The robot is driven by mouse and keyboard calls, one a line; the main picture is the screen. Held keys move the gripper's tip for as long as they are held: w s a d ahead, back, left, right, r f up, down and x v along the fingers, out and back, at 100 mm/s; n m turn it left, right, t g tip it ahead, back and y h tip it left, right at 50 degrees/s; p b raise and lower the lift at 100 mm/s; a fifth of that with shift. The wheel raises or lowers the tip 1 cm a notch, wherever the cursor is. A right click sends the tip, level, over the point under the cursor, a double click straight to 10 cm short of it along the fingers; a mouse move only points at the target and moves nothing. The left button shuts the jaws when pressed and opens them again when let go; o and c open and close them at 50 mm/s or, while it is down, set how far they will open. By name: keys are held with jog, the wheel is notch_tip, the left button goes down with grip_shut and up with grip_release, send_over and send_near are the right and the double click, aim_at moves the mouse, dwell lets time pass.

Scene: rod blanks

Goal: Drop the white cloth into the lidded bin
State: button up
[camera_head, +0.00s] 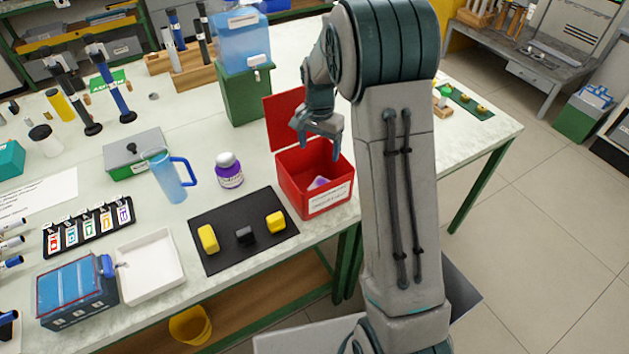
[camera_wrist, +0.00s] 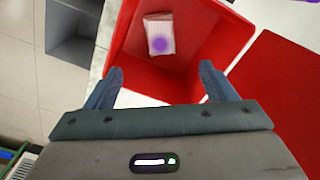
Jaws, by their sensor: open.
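The red lidded bin (camera_head: 292,190) stands at the table's right front edge with its lid (camera_head: 283,122) raised at the back. The white cloth (camera_wrist: 159,22), with a purple spot, lies inside the bin in the wrist view. A small part of the cloth (camera_head: 318,182) shows through the opening in the head view. My gripper (camera_head: 318,132) is above the bin's opening. In the wrist view my gripper (camera_wrist: 161,70) is open, with nothing between its fingers, apart from the cloth below.
A black mat (camera_head: 222,259) with two yellow blocks and a dark block lies left of the bin. A purple-labelled bottle (camera_head: 229,172) and a blue jug (camera_head: 166,178) stand behind the mat. A green box (camera_head: 246,98) with a blue container is behind the bin.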

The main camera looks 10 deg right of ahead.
notch_tip(320, 180, up, 9)
jog(key=b, duration=0.1)
jog(key=shift+r, duration=0.15)
dwell(0.3)
jog(key=s+r+n+t, duration=0.3)
jog(key=s+n, duration=0.5)
jog(key=s, duration=1.9)
jog(key=shift+s, duration=0.4)
jog(key=shift+d, duration=0.1)
